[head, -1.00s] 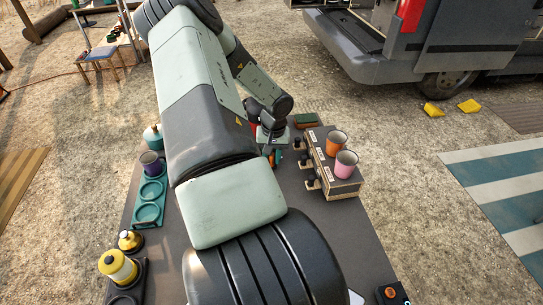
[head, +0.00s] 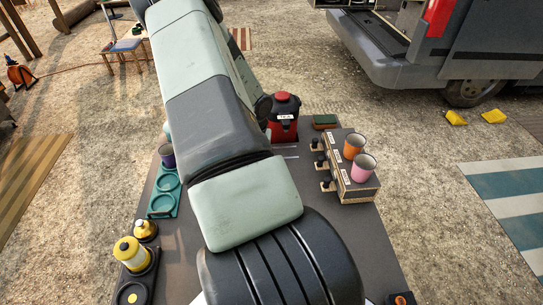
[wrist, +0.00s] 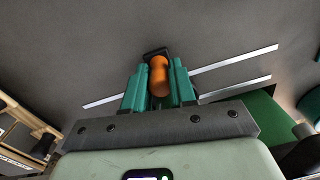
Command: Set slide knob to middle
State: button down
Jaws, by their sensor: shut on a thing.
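In the wrist view, the orange slide knob (wrist: 159,76) stands between the teal fingers of my gripper (wrist: 158,88), which are shut on it. A small black piece shows just behind the knob. A pale straight strip (wrist: 235,60) runs slantwise on the dark table, passing out on both sides of the fingers, with a shorter pale strip (wrist: 237,89) at right. In the head view my arm hides the gripper and the knob. Only short bits of the pale strips (head: 291,157) show there, so the knob's place along them is hard to judge.
A red tea urn (head: 284,120) stands at the table's far end. At right is a wooden rack (head: 347,183) with black taps, bearing an orange cup (head: 354,146) and a pink cup (head: 363,167). At left are a teal cup holder (head: 163,204) and a yellow canister (head: 131,254).

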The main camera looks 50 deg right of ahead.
jog(key=shift+w+a, duration=0.15)
jog(key=shift+a, duration=0.05)
jog(key=c, duration=0.9)
grip_release()
jog(key=shift+r, duration=0.1)
jog(key=r, duration=1)
jog(key=shift+s+d+r, duration=0.2)
jog(key=shift+s+r, duration=0.05)
jog(key=shift+r, duration=0.1)
